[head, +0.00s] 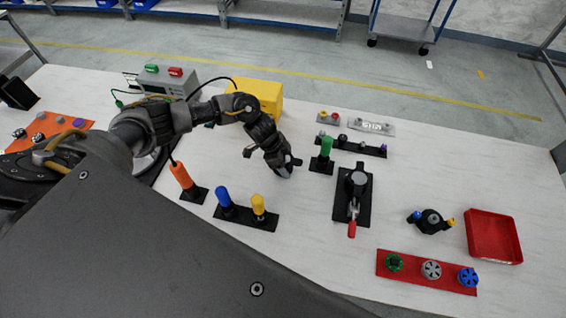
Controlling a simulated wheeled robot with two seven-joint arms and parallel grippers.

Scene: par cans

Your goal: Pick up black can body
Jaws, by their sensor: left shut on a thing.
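My left gripper (287,168) is low over the white table, left of the middle, pointing down and to the right. It is shut on a dark thing, which looks like the black can body. The dark fingers hide most of it, and its outline is hard to tell from them. I cannot tell whether it touches the table. My right gripper is not in view.
A green-handled tool (326,148) stands close to the gripper's right. A yellow box (262,92) is behind. A red tray (493,237) and red parts plate (410,266) lie at right.

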